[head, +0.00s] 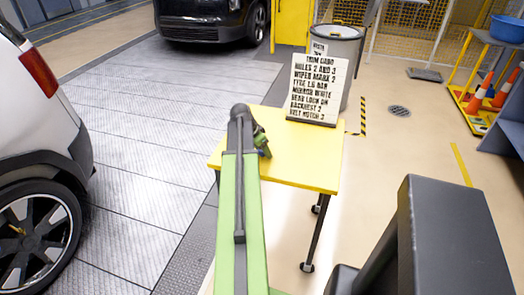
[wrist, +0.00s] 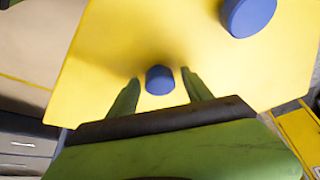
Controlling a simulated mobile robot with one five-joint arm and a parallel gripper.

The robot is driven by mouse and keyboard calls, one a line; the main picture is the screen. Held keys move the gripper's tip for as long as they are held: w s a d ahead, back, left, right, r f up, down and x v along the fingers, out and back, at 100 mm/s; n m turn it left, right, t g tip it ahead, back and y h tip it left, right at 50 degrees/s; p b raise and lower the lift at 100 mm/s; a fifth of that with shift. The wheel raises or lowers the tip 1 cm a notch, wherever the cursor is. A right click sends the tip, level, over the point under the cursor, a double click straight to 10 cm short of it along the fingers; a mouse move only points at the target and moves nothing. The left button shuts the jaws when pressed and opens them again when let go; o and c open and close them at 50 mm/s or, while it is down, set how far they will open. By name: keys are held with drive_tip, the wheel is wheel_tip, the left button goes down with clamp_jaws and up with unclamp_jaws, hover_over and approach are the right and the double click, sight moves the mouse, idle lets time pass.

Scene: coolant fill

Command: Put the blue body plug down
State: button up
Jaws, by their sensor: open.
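A small blue body plug (wrist: 159,80) is between my gripper's fingertips in the wrist view, against the yellow table top (wrist: 105,60). A gap shows between it and each green finger, so my gripper (wrist: 160,77) is open around it. It appears to rest on the table, though its underside is hidden. A second, larger-looking blue round piece (wrist: 248,16) is on the yellow top at the upper right. In the head view my gripper (head: 263,146) is low over the yellow table (head: 300,170); my arm hides most of it, and no blue plug shows clearly there.
A lettered trim card (head: 317,88) stands at the table's back edge, with a grey bin (head: 350,50) behind it. A white car (head: 35,150) is at the left and a dark vehicle (head: 205,18) at the back. The table's front right is clear.

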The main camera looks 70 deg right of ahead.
drive_tip(key=p+v, duration=1.1)
drive_tip(key=v, duration=0.1)
drive_tip(key=shift+r, duration=0.15)
drive_tip(key=w+a+f+n+t+y, duration=0.1)
drive_tip(key=w+a+n, duration=0.5)
drive_tip(key=w+a, duration=0.85)
drive_tip(key=w+a+f+n+t+y, duration=0.15)
drive_tip(key=w+a+n, duration=0.55)
drive_tip(key=w+a, duration=0.75)
drive_tip(key=a+n+y, duration=0.1)
drive_tip(key=a+n, duration=1)
drive_tip(key=a, duration=2.3)
drive_tip(key=shift+a+r+y, duration=0.15)
drive_tip(key=shift+r+y, duration=0.05)
drive_tip(key=shift+y, duration=0.15)
